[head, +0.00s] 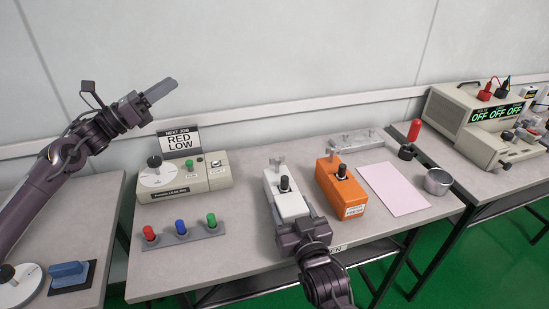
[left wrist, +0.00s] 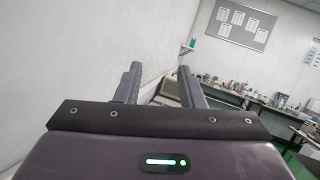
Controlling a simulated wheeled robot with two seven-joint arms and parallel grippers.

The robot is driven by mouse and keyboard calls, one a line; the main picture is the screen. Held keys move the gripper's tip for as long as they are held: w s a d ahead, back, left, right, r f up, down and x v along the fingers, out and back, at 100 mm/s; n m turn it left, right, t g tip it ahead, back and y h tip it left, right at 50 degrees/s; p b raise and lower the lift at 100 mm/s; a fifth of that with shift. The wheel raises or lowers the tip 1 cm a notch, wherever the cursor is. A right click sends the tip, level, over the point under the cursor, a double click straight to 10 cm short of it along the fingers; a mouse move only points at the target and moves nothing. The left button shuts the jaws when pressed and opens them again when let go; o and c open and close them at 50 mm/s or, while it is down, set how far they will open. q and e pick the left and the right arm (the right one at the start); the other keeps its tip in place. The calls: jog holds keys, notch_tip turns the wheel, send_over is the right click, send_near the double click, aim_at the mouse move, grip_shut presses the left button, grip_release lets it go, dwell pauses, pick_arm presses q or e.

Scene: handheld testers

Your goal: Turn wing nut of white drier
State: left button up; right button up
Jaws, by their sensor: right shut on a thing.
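The white drier (head: 281,205) is a small upright-faced white block on the middle table, with a black knob (head: 284,184) on top. A metal wing nut (head: 277,162) shows at its far end. My right gripper (head: 291,210) is shut on the near part of the drier, one finger along each side. My left gripper (head: 160,90) is raised in front of the wall at the upper left, away from the drier. In the left wrist view its fingers (left wrist: 160,85) are apart with nothing between them.
An orange block (head: 341,188) with its own knob and wing nut stands just right. A dial box (head: 205,180), a sign (head: 179,142) and a rack with red, blue and green pegs (head: 181,237) are left. A pink sheet (head: 393,188) and metal cup (head: 438,182) are right.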

pick_arm(q)
jog(key=s+d+f+m+g, duration=0.3)
jog(key=d+f+g, duration=0.1)
jog(key=d+f, duration=0.45)
jog(key=m+g, duration=0.3)
send_near(274, 158)
jog(key=shift+y, duration=0.3)
jog(key=x, duration=1)
jog(key=shift+w, duration=0.15)
grip_shut()
